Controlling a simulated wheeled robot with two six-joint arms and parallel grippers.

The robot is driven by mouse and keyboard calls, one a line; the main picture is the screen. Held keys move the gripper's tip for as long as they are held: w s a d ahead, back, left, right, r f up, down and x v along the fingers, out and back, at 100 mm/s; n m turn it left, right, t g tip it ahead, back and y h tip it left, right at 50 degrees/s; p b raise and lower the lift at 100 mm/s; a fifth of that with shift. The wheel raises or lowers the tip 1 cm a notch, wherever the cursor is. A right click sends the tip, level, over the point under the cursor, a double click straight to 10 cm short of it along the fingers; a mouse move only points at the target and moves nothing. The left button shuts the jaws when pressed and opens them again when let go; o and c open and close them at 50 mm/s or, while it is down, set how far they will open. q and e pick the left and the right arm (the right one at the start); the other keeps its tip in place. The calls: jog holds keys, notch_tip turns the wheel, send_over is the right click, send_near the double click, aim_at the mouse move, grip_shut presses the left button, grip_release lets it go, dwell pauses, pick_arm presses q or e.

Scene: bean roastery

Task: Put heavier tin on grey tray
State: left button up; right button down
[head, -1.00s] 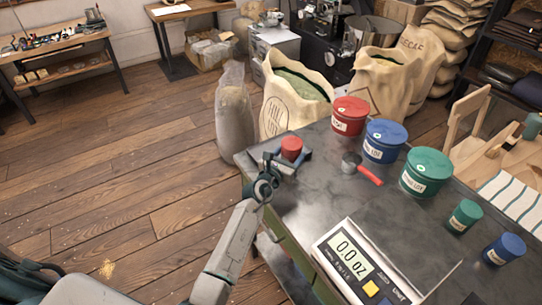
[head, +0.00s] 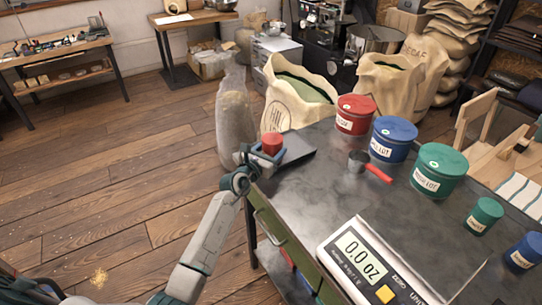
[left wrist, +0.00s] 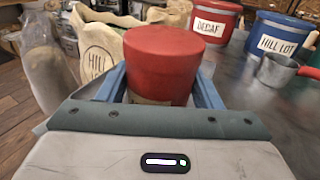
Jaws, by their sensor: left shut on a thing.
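My left gripper (head: 268,154) is shut on a small red tin (head: 272,142), upright between its blue fingers at the table's back left corner. The red tin fills the middle of the left wrist view (left wrist: 165,55), its label mostly hidden below. A flat dark grey piece, which looks like the grey tray (head: 302,149), lies just right of the gripper; I cannot tell whether the tin touches it. A small green tin (head: 484,216) and a small blue tin (head: 524,252) stand at the right. The scale (head: 375,265) is empty. My right gripper is out of view.
Large red (head: 355,115), blue (head: 393,140) and green (head: 438,172) canisters stand along the table's far side. A scoop with a red handle (head: 376,172) lies before them. Open sacks (head: 300,95) stand behind the table. The dark tabletop (head: 320,200) is clear in the middle.

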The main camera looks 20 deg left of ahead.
pick_arm(q)
jog(key=shift+r, duration=0.1)
jog(key=o, duration=1.1)
jog(key=p+v, duration=0.1)
jog(key=v, duration=1.1)
jog(key=shift+s, duration=0.1)
